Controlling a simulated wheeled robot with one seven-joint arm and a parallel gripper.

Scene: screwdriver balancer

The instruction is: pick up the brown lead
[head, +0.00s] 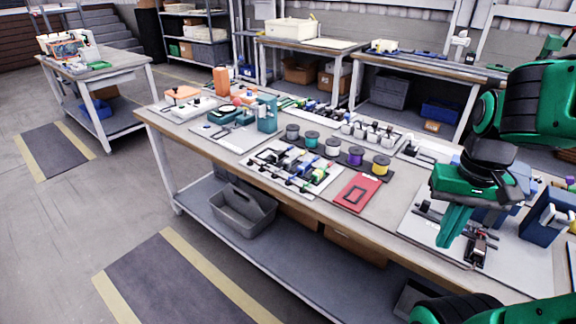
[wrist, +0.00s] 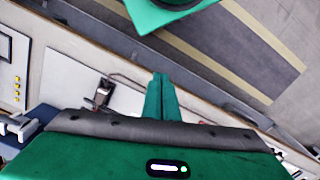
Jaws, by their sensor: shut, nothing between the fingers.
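My gripper (head: 449,238) hangs over the right part of the workbench (head: 395,222), its green fingers pointing down. In the wrist view the two fingers (wrist: 160,78) lie side by side, shut and empty. A thin brownish line, perhaps the brown lead (wrist: 128,79), runs from a small dark and metal device (wrist: 103,93) toward the fingertips. I cannot tell whether the fingers touch it, and its far end is unclear. The device also shows in the head view (head: 479,247), on a pale board just right of my gripper. No lead is clear there.
A dark blue block (head: 548,214) stands to the right of the device. A red board (head: 356,192), several wire spools (head: 333,146) and a white board with small parts (head: 268,173) lie to the left. The bench's front edge is close to my gripper.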

